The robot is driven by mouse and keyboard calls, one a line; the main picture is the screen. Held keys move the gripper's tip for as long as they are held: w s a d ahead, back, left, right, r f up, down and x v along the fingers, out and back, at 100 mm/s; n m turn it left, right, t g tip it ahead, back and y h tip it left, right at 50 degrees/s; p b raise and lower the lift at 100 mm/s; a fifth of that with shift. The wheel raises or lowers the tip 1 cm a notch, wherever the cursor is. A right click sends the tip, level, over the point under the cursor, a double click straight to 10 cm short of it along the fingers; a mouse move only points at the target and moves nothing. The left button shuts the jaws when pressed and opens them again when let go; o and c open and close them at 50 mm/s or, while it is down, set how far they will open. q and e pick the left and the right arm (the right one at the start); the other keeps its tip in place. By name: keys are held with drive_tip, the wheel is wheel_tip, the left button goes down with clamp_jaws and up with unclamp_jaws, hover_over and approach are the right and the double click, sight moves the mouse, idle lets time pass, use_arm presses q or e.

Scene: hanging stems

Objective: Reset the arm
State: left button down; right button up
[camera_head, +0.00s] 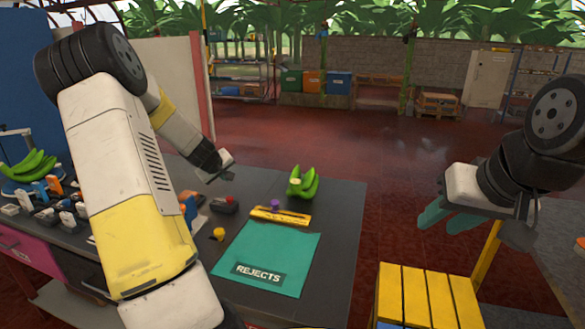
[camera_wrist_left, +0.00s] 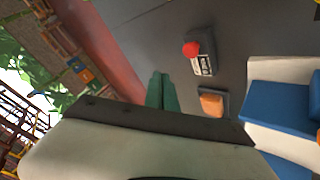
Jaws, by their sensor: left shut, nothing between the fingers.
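My left arm reaches over the dark table (camera_head: 335,215) in the head view, with its wrist end (camera_head: 218,167) above the table's back part. Its fingers are hard to make out there. In the left wrist view the green fingers of my left gripper (camera_wrist_left: 162,92) are together, with nothing between them. My right gripper (camera_head: 446,217) hangs at the right in the head view, beyond the table's right edge. Its two green fingers stand apart and hold nothing.
A green bunch of bananas (camera_head: 303,182), a yellow tool (camera_head: 280,216), a teal REJECTS mat (camera_head: 268,255) and a red-button box (camera_head: 224,205) are on the table. The box shows in the wrist view (camera_wrist_left: 202,58). A yellow slatted surface (camera_head: 430,295) stands front right.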

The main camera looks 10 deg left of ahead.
use_arm(q)
drive_tip(key=s+d+r+m+h, duration=0.1)
drive_tip(key=s+d+r+m, duration=0.1)
drive_tip(key=s+d+r, duration=0.4)
drive_tip(key=s+d+r+m+g+h, duration=0.1)
drive_tip(key=d+r+m, duration=0.15)
drive_tip(key=d, duration=0.45)
drive_tip(key=s+d+r+m, duration=0.2)
drive_tip(key=s+d+r, duration=0.25)
drive_tip(key=d, duration=0.25)
drive_tip(key=s+d+r+m, duration=0.1)
drive_tip(key=s+d, duration=0.1)
drive_tip(key=s, duration=0.5)
drive_tip(key=s+d+r+m+g+h, duration=0.1)
drive_tip(key=s+d+m, duration=0.1)
drive_tip(key=s, duration=0.6)
drive_tip(key=s+d+r+m+g, duration=0.1)
drive_tip(key=s+d, duration=0.2)
drive_tip(key=s, duration=0.5)
drive_tip(key=shift+d+r, duration=0.25)
drive_tip(key=shift+m, duration=0.25)
